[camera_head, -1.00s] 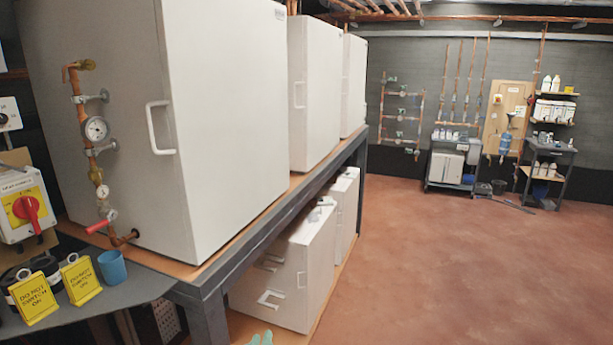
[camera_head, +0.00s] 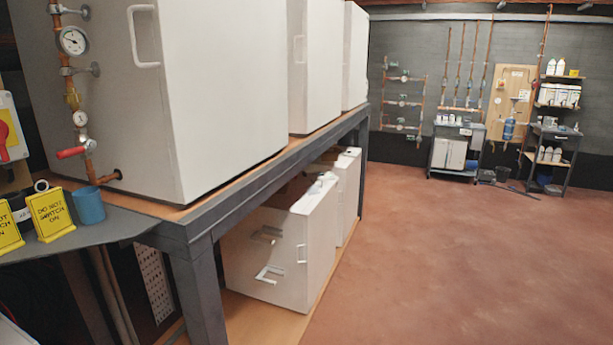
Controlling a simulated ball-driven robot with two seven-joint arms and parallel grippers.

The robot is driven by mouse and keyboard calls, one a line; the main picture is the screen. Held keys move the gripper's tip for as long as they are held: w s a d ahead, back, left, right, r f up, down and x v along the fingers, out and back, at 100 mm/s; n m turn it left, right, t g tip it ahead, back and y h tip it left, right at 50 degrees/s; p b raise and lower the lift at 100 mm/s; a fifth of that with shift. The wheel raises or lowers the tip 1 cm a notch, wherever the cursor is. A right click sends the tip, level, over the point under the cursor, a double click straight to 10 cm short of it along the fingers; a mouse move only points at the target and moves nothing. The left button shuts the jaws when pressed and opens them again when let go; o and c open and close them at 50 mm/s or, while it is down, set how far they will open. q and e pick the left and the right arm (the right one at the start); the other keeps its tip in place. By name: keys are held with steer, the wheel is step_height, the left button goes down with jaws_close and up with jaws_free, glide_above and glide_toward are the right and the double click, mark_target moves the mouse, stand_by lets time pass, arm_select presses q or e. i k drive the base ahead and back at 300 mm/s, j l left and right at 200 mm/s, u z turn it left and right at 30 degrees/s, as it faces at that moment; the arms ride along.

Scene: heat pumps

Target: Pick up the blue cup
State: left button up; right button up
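The blue cup (camera_head: 89,205) stands upright on the dark grey shelf (camera_head: 120,228) at the left of the head view. It is just right of a yellow "do not switch on" sign (camera_head: 49,214) and below the copper pipe with a red-handled valve (camera_head: 72,152). Nothing is holding the cup. Neither of my grippers shows in the view.
Large white units (camera_head: 225,90) stand on a grey-framed rack (camera_head: 205,295) behind and right of the cup, with smaller white units (camera_head: 285,250) below. The red-brown floor (camera_head: 450,250) at right is open. Shelves and a workbench stand at the far wall.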

mark_target(88, 202)
steer(key=u, duration=0.95)
